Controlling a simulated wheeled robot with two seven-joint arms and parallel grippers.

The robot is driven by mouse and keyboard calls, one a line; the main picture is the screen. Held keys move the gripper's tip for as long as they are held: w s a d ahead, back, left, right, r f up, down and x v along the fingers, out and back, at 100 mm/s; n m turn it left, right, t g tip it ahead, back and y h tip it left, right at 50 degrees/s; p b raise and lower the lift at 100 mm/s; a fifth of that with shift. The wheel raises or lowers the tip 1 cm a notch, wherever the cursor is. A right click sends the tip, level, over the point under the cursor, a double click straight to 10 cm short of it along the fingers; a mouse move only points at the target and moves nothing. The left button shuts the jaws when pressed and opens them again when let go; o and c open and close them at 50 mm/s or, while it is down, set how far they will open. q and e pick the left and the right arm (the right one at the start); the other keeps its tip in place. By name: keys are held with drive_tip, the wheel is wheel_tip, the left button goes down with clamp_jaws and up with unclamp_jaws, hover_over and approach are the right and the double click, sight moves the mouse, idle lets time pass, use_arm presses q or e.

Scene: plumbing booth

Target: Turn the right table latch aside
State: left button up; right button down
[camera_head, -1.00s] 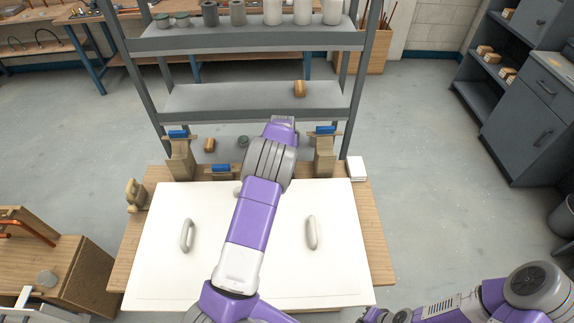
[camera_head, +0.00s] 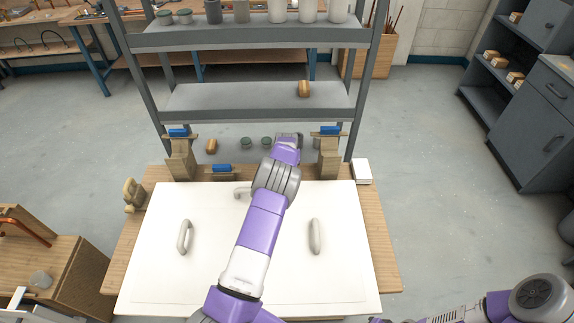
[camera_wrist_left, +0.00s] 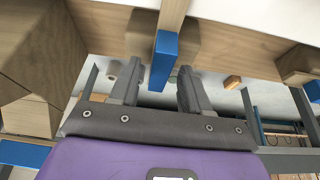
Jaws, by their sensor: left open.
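The right table latch shows as a blue bar (camera_wrist_left: 163,62) on a wooden block in the left wrist view. My left gripper (camera_wrist_left: 157,78) is open, its two fingers on either side of the lower end of the bar; I cannot tell whether they touch it. In the head view my left gripper (camera_head: 288,140) is at the back edge of the table, and my arm hides this latch. The other low blue latch (camera_head: 222,168) stands to its left. My right gripper is not in view; only part of my right arm shows at lower right.
A white board (camera_head: 150,275) with grey handles lies on the wooden table (camera_head: 385,270). Tall wooden posts with blue tops stand at left (camera_head: 180,160) and right (camera_head: 328,158). A metal shelf rack (camera_head: 250,100) is close behind. A white block (camera_head: 362,172) sits at the back right.

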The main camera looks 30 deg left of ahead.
use_arm(q)
drive_tip(key=shift+c, duration=0.5)
clamp_jaws()
drive_tip(key=shift+a, duration=0.1)
